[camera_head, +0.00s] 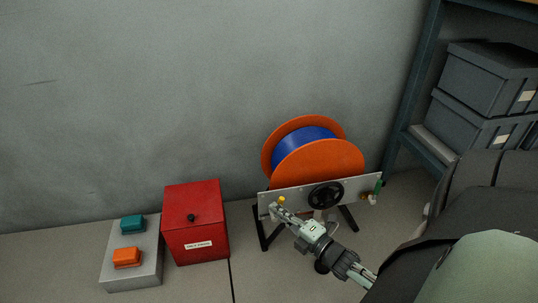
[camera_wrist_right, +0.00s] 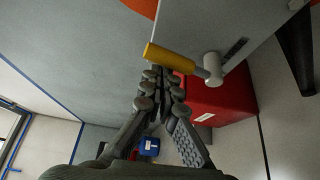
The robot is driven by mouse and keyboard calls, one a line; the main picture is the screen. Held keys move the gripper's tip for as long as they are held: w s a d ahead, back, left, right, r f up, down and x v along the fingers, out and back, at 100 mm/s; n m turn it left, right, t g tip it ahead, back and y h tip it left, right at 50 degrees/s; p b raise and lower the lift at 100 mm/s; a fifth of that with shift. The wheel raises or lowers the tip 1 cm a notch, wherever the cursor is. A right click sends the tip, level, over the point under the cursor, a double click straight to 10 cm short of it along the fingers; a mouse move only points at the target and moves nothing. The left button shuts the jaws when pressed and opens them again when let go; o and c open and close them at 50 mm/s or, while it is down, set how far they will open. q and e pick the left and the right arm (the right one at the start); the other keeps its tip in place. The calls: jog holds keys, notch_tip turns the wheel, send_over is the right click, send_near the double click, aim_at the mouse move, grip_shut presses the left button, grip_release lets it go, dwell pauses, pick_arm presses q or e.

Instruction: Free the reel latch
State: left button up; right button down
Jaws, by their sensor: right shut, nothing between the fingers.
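The reel (camera_head: 319,160) has orange flanges and blue winding and stands on a black-legged frame with a grey front plate (camera_head: 364,188). A latch with a yellow grip (camera_head: 282,199) sits at the plate's left end. In the right wrist view the yellow grip (camera_wrist_right: 170,58) juts from a pale metal pivot (camera_wrist_right: 212,66) on the plate. My right gripper (camera_head: 275,209) is shut and empty, its fingertips (camera_wrist_right: 161,76) just beside the yellow grip. I cannot tell whether they touch. A black handwheel (camera_head: 326,195) is on the plate's middle. My left gripper is out of view.
Further left, a grey block (camera_head: 146,262) carries a teal piece (camera_head: 132,223) and an orange piece (camera_head: 127,257). Shelving with grey bins (camera_head: 490,80) is at the right. A wall stands behind.

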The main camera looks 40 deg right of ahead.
jog(key=shift+s+d+f+m+t, duration=0.2)
jog(key=shift+s+d+m, duration=0.15)
jog(key=shift+d, duration=0.2)
jog(key=shift+s+d+f+m+t, duration=0.1)
jog(key=shift+s+d+m+t, duration=0.1)
jog(key=shift+s+d+m, duration=0.25)
